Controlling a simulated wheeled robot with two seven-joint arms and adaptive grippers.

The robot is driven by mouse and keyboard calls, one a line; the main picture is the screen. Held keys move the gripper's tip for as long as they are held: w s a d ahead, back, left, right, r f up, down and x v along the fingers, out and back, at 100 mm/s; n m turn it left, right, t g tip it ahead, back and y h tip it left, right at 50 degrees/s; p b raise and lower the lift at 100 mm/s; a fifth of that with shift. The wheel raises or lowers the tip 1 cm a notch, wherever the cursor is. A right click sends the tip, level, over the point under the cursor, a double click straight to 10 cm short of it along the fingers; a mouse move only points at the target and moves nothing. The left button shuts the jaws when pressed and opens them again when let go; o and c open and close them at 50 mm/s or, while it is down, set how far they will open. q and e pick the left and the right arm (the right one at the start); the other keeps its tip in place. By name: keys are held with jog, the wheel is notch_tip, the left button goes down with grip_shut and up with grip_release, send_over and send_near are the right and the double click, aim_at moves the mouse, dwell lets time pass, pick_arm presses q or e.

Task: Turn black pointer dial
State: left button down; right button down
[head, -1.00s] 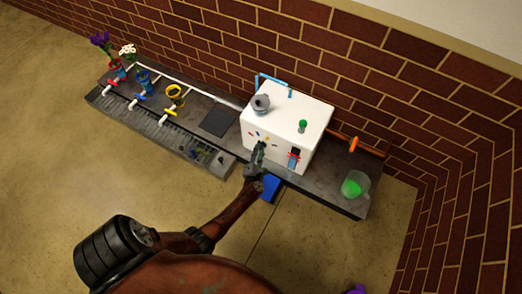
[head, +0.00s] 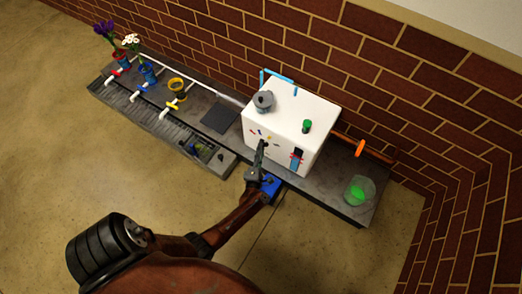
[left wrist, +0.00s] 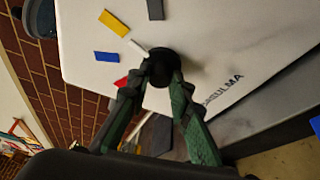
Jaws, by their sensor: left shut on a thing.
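The black pointer dial (left wrist: 161,66) sits on the front face of the white box (left wrist: 185,25). My left gripper (left wrist: 160,82) is shut on the dial, one finger on each side. In the head view my left gripper (head: 262,150) reaches the front of the white box (head: 290,125) and hides most of the dial. My right gripper is not in view.
A grey knob (head: 264,101) and a green button (head: 307,126) are on the box top. A clear container with green contents (head: 358,190) stands at the right. Flower pots and taps (head: 146,72) line the left of the counter. A brick wall (head: 330,50) stands behind.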

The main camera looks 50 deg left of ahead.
pick_arm(q)
jog(key=c, duration=1.7)
grip_release()
jog(key=shift+c, duration=0.2)
jog(key=v, duration=0.7)
jog(key=shift+s, duration=0.25)
jog(key=shift+d+r, duration=0.1)
jog(key=shift+d, duration=0.05)
